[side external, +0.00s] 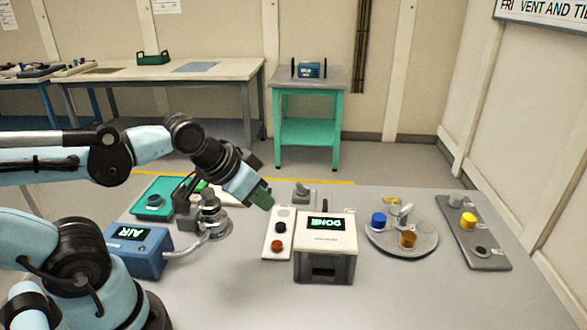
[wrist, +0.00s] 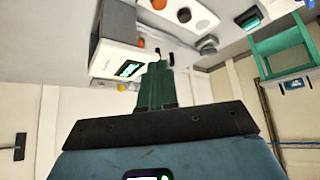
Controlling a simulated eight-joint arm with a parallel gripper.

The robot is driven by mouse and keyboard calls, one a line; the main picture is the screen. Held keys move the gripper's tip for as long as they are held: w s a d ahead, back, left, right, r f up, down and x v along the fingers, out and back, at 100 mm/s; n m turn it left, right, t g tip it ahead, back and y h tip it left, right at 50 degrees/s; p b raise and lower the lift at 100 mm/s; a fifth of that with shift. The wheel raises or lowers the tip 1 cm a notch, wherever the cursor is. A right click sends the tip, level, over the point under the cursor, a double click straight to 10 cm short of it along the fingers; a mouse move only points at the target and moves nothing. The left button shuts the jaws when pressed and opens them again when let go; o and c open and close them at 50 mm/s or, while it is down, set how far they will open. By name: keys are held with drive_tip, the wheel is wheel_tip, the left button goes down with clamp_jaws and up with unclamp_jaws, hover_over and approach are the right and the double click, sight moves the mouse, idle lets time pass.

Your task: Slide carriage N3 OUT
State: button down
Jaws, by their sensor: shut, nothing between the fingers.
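No label reading N3 is legible, so I cannot tell which part is carriage N3. My gripper (side external: 266,199) has green fingers, shut and empty. In the side view it appears above the table, near the upper left end of a white plate (side external: 268,249) with grey, black and red-orange knobs. A white-topped box (side external: 325,265) with a lit DONE display stands just right of that plate. In the wrist view the closed fingers (wrist: 157,75) point toward the box (wrist: 112,50) and the knobbed plate (wrist: 205,14). Contact with either cannot be judged.
A blue AIR box (side external: 138,255), a green tray (side external: 143,212) and a metal fixture (side external: 211,220) stand left. A round grey plate (side external: 385,245) with blue and amber pieces and a grey board (side external: 488,257) with a yellow knob lie right. The front table is clear.

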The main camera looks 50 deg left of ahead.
drive_tip(key=c, duration=1.8)
unclamp_jaws()
drive_tip(key=shift+o, duration=1.2)
drive_tip(key=shift+w, duration=0.1)
drive_tip(key=o, duration=0.4)
drive_tip(key=w+r+n+g, duration=0.2)
drive_tip(key=w+r+n, duration=0.2)
drive_tip(key=w, duration=0.2)
drive_tip(key=shift+a+h, duration=0.3)
drive_tip(key=shift+a, duration=0.05)
drive_tip(key=n+g+h, duration=0.1)
drive_tip(key=n+g, duration=0.3)
drive_tip(key=n, duration=0.1)
hover_over(325, 204)
drive_tip(key=s+a, duration=0.2)
drive_tip(key=f, duration=0.4)
drive_tip(key=w+d+f, duration=0.1)
drive_tip(key=f, duration=0.6)
drive_tip(key=shift+w+d+f, duration=0.3)
drive_tip(key=shift+w+f, duration=0.05)
drive_tip(key=shift+w, duration=0.05)
clamp_jaws()
